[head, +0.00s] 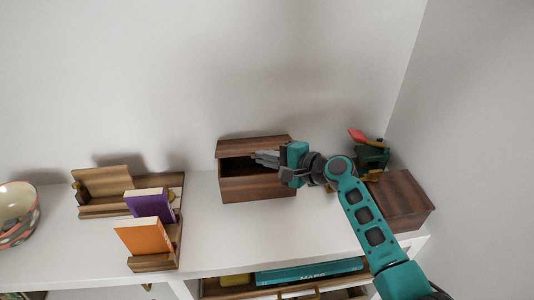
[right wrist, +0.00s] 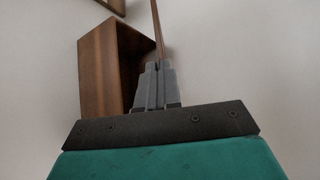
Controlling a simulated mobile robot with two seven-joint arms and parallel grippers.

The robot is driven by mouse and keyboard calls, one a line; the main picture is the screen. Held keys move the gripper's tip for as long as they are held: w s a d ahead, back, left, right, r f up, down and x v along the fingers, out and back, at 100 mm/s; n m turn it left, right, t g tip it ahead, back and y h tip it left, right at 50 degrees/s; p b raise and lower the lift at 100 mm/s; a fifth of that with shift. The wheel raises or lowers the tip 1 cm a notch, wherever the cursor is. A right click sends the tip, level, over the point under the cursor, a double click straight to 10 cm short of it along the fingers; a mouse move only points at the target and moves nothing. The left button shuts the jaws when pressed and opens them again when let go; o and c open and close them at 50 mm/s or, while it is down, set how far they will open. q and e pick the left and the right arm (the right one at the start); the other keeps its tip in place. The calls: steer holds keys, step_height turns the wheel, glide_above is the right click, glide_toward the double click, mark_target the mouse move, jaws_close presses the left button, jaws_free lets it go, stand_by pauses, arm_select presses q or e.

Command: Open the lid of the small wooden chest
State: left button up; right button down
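The small wooden chest (head: 258,188) stands on the white shelf top near the wall. Its lid (head: 250,146) is raised, with the dark inside showing below it. My right gripper (head: 266,158) reaches in from the right, its fingers in the gap between lid and chest body. My left gripper is out of view.
A wooden box (head: 402,203) stands at the right, near a dark green object (head: 372,157) with red on top. Left are a wooden book holder (head: 103,180), a purple book (head: 150,204), an orange book (head: 145,237) and a bowl (head: 16,212). The shelf top before the chest is clear.

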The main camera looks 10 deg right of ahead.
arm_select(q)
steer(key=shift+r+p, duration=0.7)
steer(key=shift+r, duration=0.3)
arm_select(e)
steer(key=shift+w+r, duration=0.3)
steer(key=shift+r, duration=0.3)
steer(key=shift+w+r, duration=0.3)
steer(key=shift+r, duration=0.3)
steer(key=shift+w+r, duration=0.3)
steer(key=shift+r, duration=0.3)
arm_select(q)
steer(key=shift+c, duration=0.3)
